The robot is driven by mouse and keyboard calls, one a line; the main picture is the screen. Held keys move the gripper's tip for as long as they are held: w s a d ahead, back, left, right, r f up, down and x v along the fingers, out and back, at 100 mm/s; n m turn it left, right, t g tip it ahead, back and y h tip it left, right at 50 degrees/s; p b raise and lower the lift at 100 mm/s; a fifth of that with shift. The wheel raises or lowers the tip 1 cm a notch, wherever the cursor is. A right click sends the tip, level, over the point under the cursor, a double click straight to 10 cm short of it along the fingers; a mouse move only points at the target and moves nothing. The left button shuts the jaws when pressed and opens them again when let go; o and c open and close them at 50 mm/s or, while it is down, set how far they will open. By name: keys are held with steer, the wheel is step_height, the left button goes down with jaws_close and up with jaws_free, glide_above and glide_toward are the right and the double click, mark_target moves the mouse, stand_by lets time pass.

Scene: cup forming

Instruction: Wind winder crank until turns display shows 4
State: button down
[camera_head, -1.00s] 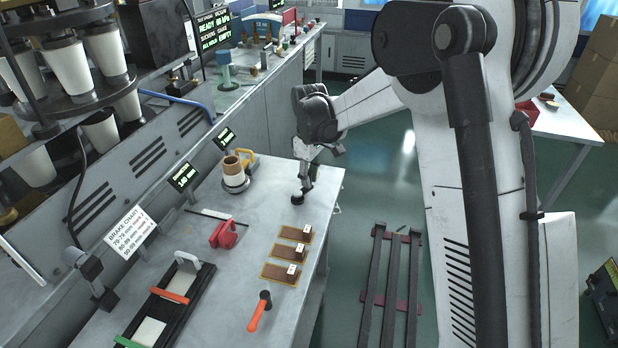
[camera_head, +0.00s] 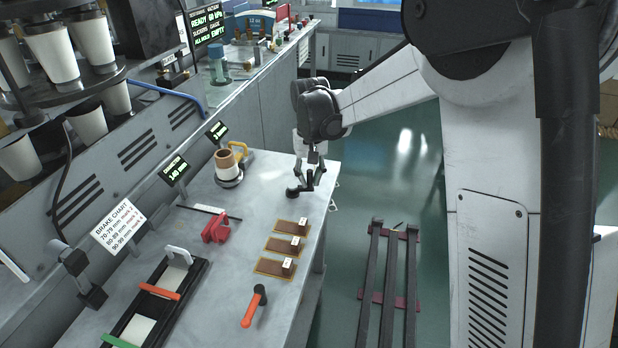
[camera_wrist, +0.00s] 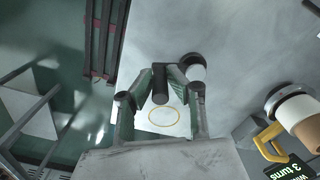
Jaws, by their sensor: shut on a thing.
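My gripper (camera_head: 311,180) is at the far right end of the bench. In the wrist view its fingers (camera_wrist: 160,82) are closed on a dark upright crank handle (camera_wrist: 160,90). A short post with a black top (camera_wrist: 193,68) stands just right of the handle there; in the head view the black crank base (camera_head: 294,191) is just left of the fingers. The crank arm is mostly hidden. The turns display (camera_wrist: 297,170) reads "3 turns" in the wrist view; it also shows small in the head view (camera_head: 217,131). A brown and white cup-like roll (camera_head: 226,163) stands near it.
A yellow handle (camera_head: 238,152) stands beside the roll. Brown pads (camera_head: 282,245), an orange-handled hammer (camera_head: 254,307), a red clamp-like object (camera_head: 216,229) and a brake chart sign (camera_head: 118,226) are nearer on the bench (camera_head: 203,275). Dark floor rails (camera_head: 390,262) lie right of the bench.

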steer(key=m, duration=0.1)
steer(key=s+m, duration=0.1)
steer(key=m, duration=0.1)
steer(key=s+m+b, duration=0.1)
steer(key=shift+a, duration=0.3)
steer(key=shift+s+a+m, duration=0.2)
steer(key=shift+s+m, duration=0.1)
steer(key=shift+m, duration=0.7)
steer(key=shift+s+a+m, duration=0.2)
steer(key=shift+s+m, duration=0.05)
steer(key=shift+m, duration=0.75)
steer(key=c, duration=1.7)
jaws_free()
step_height(320, 180, up, 12)
